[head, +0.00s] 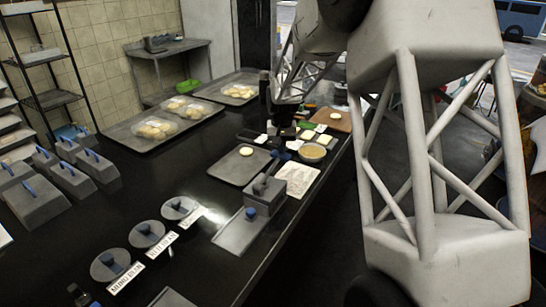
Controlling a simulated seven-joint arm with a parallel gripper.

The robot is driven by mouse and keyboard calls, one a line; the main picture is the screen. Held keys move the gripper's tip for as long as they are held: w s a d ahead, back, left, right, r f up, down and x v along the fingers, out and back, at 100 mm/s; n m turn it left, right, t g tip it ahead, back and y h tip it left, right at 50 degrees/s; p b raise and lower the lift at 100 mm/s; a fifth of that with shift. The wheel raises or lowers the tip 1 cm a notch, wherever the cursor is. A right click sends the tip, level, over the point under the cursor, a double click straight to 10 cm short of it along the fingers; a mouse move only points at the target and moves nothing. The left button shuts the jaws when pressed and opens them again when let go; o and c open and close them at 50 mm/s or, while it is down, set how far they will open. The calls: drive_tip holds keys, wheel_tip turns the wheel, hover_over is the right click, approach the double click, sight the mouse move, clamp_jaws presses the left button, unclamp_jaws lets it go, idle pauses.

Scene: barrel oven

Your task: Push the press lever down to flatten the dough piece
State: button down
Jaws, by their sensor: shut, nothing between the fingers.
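A grey press (265,193) stands on a flat grey base near the front edge of the dark counter. A blue knob (250,213) shows on its near side, probably part of the lever. My gripper (284,132) is dark and small in the head view, behind the press and above the counter. It is shut and empty, apart from the press. One pale dough piece (246,151) lies on a dark tray (228,168) behind and left of the press. Another pale piece (334,114) lies on a brown board (333,122). Whether dough lies in the press cannot be seen.
Round lidded containers (147,234) with labels stand front left. Grey blue-handled boxes (45,198) stand at left. Trays of dough (146,142) lie at the back. The middle counter is clear.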

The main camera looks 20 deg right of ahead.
drive_tip(key=shift+w+d+f, duration=0.1)
drive_tip(key=shift+w+f, duration=0.05)
drive_tip(key=shift+f, duration=1.45)
idle(2.6)
